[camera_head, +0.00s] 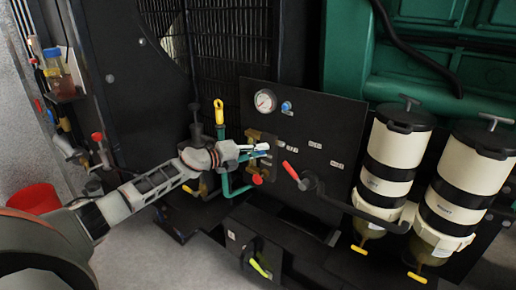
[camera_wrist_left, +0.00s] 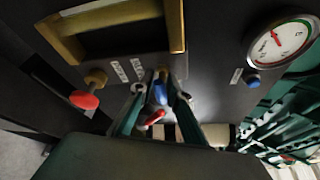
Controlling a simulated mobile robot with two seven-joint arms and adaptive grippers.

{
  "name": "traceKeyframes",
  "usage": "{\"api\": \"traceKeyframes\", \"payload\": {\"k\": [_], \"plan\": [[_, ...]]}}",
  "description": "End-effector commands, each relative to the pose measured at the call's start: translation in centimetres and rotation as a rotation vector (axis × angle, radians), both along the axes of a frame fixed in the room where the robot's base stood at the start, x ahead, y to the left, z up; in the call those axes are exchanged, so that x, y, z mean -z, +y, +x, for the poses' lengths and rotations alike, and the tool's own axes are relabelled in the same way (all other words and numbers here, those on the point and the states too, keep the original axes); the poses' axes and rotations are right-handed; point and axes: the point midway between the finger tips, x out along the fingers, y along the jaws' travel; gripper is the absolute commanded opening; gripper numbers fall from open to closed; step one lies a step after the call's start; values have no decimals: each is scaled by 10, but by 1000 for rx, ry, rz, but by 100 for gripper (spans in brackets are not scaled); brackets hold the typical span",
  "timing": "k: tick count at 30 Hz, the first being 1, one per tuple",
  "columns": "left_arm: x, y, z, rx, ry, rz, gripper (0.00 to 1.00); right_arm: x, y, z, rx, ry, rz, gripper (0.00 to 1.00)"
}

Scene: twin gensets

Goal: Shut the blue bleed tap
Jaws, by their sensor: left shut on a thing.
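The blue bleed tap (camera_wrist_left: 160,93) shows in the wrist view as a small blue handle on the dark panel, between the two fingers of my left gripper (camera_wrist_left: 162,95). The fingers are shut on it from both sides. In the head view my left gripper (camera_head: 260,151) reaches the panel's left part, beside a brass fitting. Its fingers mostly hide the tap there, so its exact angle is hard to tell. My right gripper is not in view.
A pressure gauge (camera_head: 265,101) and another blue knob (camera_head: 287,108) sit above. A red knob (camera_head: 257,179) is below my gripper, and a red-handled lever (camera_head: 291,171) is to its right. Two cream filter canisters (camera_head: 391,155) (camera_head: 467,185) stand at right. A yellow-ringed dipstick (camera_head: 219,112) stands left.

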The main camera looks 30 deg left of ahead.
Motion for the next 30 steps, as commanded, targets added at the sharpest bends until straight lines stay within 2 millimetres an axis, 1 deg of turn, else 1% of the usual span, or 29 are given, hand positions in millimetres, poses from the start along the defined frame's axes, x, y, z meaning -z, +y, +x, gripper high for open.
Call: {"api": "traceKeyframes", "payload": {"k": [1,3,9,17,22,23,24,30], "plan": [[3,-1,-1,3,3,27,0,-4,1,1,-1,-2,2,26],[4,-1,-1,3,3,49,0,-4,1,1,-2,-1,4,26],[6,-2,-1,4,1,86,0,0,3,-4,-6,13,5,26],[7,-2,-1,5,0,92,0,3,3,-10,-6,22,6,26],[7,-3,-1,5,0,91,0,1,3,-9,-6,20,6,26],[7,-3,-1,5,0,90,25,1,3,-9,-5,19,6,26],[7,-3,-1,5,0,90,34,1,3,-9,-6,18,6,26],[3,-1,-1,3,-3,88,34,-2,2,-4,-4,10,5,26]]}}
